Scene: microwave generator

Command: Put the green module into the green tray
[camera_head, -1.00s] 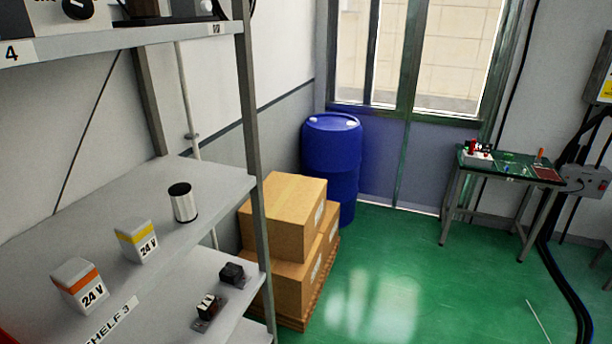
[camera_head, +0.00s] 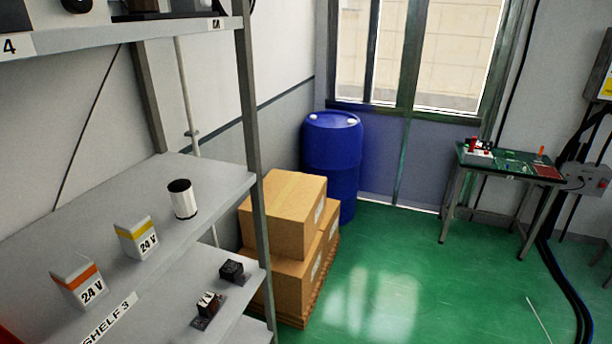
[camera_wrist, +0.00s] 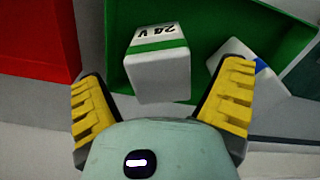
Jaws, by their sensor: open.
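The green module (camera_wrist: 160,65) is a white block with a green stripe and "24 V" on it, in the upper middle of the wrist view. It overlaps the green tray (camera_wrist: 205,15) in the picture; I cannot tell whether it rests on the tray floor. My gripper (camera_wrist: 162,80) is open, with one yellow-padded finger on each side of the module's near end. No contact between fingers and module shows. The head view shows neither the gripper, the green module nor the green tray.
A white module with a blue mark (camera_wrist: 238,65) lies tilted by the right finger. A red tray (camera_wrist: 38,40) is at left. In the head view, orange (camera_head: 77,280) and yellow (camera_head: 137,238) modules stand on a shelf (camera_head: 205,215); boxes (camera_head: 283,220) stand behind.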

